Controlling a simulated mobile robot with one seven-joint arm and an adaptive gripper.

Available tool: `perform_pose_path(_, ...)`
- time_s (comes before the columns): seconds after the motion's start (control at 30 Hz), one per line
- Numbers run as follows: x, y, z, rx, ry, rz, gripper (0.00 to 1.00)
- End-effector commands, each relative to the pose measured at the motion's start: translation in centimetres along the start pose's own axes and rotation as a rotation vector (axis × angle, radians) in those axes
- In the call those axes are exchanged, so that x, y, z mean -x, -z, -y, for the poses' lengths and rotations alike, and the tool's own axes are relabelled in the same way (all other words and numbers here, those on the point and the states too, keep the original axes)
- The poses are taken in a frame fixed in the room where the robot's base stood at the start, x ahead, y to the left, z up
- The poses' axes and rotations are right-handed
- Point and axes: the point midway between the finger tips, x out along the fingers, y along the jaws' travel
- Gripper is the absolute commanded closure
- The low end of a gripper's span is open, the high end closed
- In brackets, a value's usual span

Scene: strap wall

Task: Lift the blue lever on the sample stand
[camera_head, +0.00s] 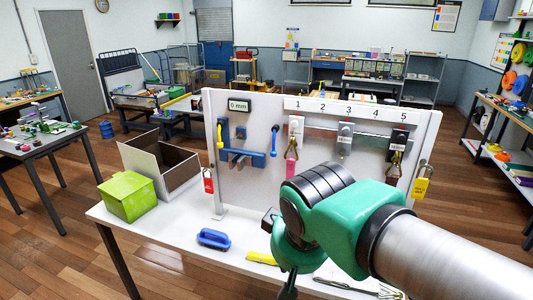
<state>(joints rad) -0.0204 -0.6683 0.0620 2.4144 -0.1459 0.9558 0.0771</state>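The sample stand appears to be the blue bracket (240,156) on the upright white panel, below a display reading "0 mm" (237,105). A blue lever (274,141) stands upright on the panel just right of the bracket. A yellow lever (219,135) is on the bracket's left. My green and grey arm reaches in from the lower right, in front of the panel. My gripper (287,288) points down below the wrist, in front of the table and right of the lever. Only a dark part of it shows at the bottom edge, so its fingers cannot be made out.
Straps and padlocks hang under numbers 1 to 5 (350,110) on the panel's right.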

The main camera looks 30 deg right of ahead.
Motion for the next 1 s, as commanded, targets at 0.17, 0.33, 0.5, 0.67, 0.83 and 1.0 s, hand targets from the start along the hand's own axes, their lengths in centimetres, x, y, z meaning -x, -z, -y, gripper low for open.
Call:
perform_pose_path(0.17,-0.9,2.1,-2.3,0.032,-0.101,0.085,1.0)
perform_pose_path(0.33,-1.8,4.4,-4.6,0.063,-0.212,0.158,1.0)
perform_pose_path(0.5,-2.7,7.0,-6.8,0.096,-0.329,0.217,1.0)
perform_pose_path(0.67,-3.6,9.8,-8.8,0.129,-0.445,0.261,1.0)
perform_pose_path(0.83,-4.7,13.1,-10.5,0.166,-0.569,0.29,1.0)
perform_pose_path(1.0,-5.9,16.6,-11.8,0.206,-0.697,0.306,1.0)
